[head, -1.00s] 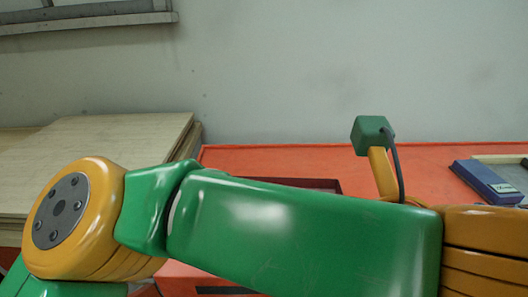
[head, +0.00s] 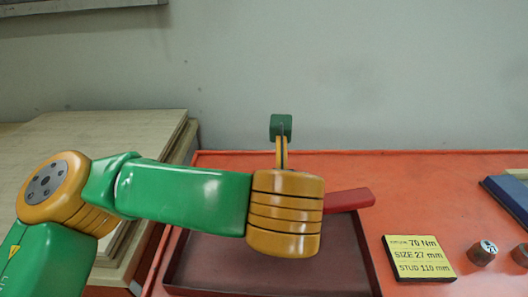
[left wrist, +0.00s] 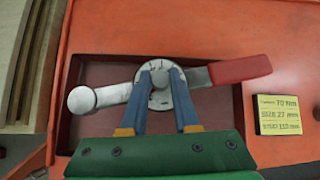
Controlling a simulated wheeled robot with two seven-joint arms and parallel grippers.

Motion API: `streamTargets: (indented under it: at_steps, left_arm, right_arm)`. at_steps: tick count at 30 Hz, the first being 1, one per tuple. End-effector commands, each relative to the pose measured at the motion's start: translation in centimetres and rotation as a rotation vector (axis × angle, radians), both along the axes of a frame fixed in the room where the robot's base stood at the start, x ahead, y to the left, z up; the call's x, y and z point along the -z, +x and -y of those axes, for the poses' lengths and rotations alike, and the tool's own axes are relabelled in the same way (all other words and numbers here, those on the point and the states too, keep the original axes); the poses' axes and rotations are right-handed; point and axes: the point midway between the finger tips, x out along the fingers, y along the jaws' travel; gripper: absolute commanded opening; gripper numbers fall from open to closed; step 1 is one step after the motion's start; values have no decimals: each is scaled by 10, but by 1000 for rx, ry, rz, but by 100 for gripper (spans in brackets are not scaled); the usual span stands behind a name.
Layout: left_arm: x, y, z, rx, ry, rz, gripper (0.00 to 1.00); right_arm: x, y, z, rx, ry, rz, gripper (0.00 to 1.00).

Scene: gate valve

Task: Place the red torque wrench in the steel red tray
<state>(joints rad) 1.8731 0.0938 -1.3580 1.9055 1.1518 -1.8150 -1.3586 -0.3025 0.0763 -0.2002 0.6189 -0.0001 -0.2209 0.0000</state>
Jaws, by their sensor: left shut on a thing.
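The torque wrench has a red handle (head: 348,200) that sticks out to the right of my left wrist in the head view. In the left wrist view its grey metal body and round head (left wrist: 82,100) point left, and the red handle (left wrist: 240,69) points right. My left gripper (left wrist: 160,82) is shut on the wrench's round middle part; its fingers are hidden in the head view. The dark red tray (head: 182,262) lies below, and its left wall shows in the left wrist view (left wrist: 70,105). The wrench appears over the tray, with the handle crossing its right rim. My right gripper is out of view.
A yellow card (head: 418,258) with printed values lies right of the tray on the orange table (head: 430,190). Two small brown parts (head: 482,253) and a blue case (head: 508,200) are farther right. Wooden boards (head: 90,140) are stacked at left.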

Motion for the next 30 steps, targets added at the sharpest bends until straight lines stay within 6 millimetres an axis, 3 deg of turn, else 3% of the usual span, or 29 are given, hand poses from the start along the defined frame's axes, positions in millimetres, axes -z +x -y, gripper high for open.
streamTargets:
  at_steps: [9, 15, 21, 22, 24, 25, 30]
  left_arm:
    - [37, 22, -23, -2, -3, 2, 0]
    - [66, 22, -23, -1, -1, 0, 0]
    - [72, 21, -23, 1, 1, -6, 0]
    - [74, 20, -23, 1, 4, -11, 35]
    - [74, 20, -23, 1, 4, -11, 54]
    - [74, 20, -23, 1, 4, -11, 59]
    - [73, 20, -23, 3, 3, -10, 59]
  right_arm:
    - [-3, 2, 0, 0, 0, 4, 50]
    - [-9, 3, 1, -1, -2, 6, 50]
    - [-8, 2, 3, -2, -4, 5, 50]
    - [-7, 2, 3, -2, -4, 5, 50]
    - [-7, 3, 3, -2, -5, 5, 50]
    - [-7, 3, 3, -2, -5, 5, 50]
    - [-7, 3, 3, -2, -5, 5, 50]
